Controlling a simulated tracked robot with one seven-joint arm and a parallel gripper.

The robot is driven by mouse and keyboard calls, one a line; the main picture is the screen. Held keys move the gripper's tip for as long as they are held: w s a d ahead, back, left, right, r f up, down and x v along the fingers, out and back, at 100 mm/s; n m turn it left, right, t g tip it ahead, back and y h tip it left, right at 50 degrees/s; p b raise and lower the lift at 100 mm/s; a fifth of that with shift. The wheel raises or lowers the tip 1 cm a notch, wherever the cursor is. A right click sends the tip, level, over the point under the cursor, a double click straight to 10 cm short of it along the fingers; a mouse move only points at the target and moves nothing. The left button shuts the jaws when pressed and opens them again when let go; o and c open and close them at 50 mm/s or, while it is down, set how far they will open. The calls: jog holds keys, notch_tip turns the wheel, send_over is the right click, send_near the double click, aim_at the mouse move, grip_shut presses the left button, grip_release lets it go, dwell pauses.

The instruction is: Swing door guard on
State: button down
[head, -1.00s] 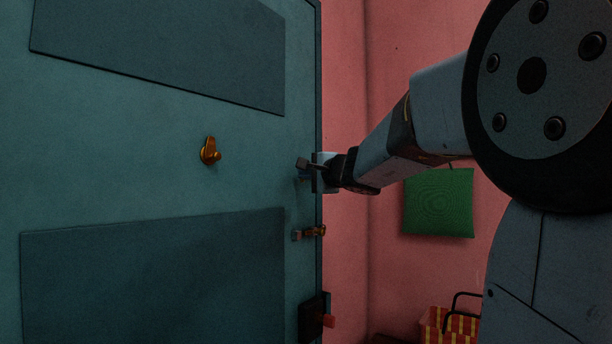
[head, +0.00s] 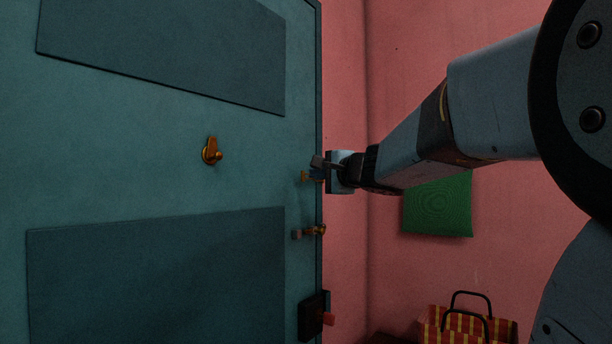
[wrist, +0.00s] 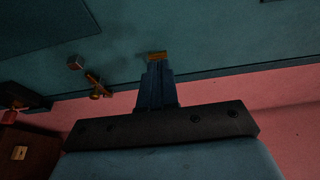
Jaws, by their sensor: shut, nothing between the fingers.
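The teal door (head: 140,130) fills the left of the head view. The door guard's small brass bar (head: 316,231) is at its right edge, beside a grey block (head: 297,234) on the door. In the wrist view the brass bar (wrist: 95,84) and grey block (wrist: 75,62) lie left of my fingers. My gripper (head: 311,175) is shut and empty, above the guard by the door's edge. In the wrist view my gripper (wrist: 157,62) points at the door, with a tan piece at its tip. Whether it touches the door I cannot tell.
A brass turn knob (head: 211,151) sits mid-door. A black lock box (head: 313,316) with a red part is below the guard. A green cushion-like square (head: 437,205) is against the pink wall (head: 410,60), and a striped bag (head: 462,325) stands low right.

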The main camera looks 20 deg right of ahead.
jog(key=s+a, duration=0.1)
jog(key=s, duration=0.6)
jog(key=shift+a, duration=0.3)
jog(key=s+a+f+n+g, duration=0.4)
jog(key=s+f+n, duration=0.1)
jog(key=f, duration=0.3)
jog(key=s+a+f+n+g, duration=0.3)
jog(key=s+a+f+n, duration=0.1)
jog(key=f, duration=0.4)
jog(key=s+d+f+n+g+h, duration=0.2)
jog(key=s+f+n, duration=0.1)
jog(key=s+f, duration=0.2)
jog(key=s+d+f+n+g+h, duration=0.2)
jog(key=s+f, duration=0.3)
jog(key=f, duration=0.3)
jog(key=shift+s+d+n+g, duration=0.3)
jog(key=shift+n+g, duration=0.1)
jog(key=shift+n, duration=0.3)
